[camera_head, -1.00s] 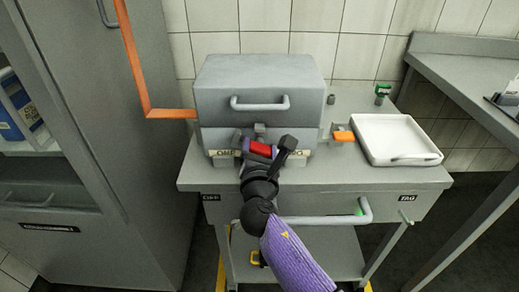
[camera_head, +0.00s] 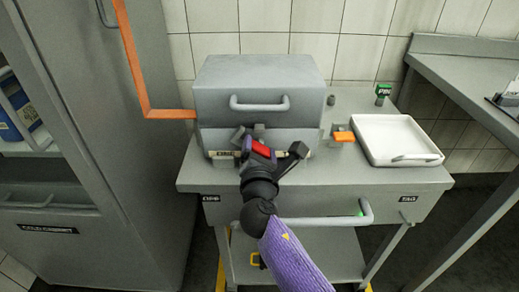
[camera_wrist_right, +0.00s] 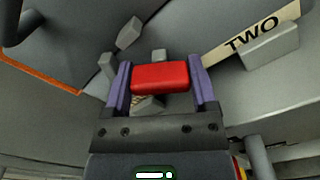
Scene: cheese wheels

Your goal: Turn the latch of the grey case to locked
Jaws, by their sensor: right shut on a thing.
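The grey case (camera_head: 262,92) stands on the grey cart with its lid down and a bar handle on the front. Its red latch (camera_head: 262,149) is on the lower front and is tilted, its right end lower. My right gripper (camera_head: 259,147) is at the case front, shut on the latch. In the right wrist view, the red latch (camera_wrist_right: 161,77) sits between the two purple fingers (camera_wrist_right: 160,86). Label plates flank the latch; "TWO" (camera_wrist_right: 252,40) reads in the wrist view. The gripper hides part of the front. My left gripper is not in view.
A white tray (camera_head: 379,132) and an orange piece (camera_head: 343,136) stand right of the case on the cart top (camera_head: 420,177). A tall grey cabinet (camera_head: 137,200) with an orange-edged panel is at the left. A grey table (camera_head: 470,75) is at the right.

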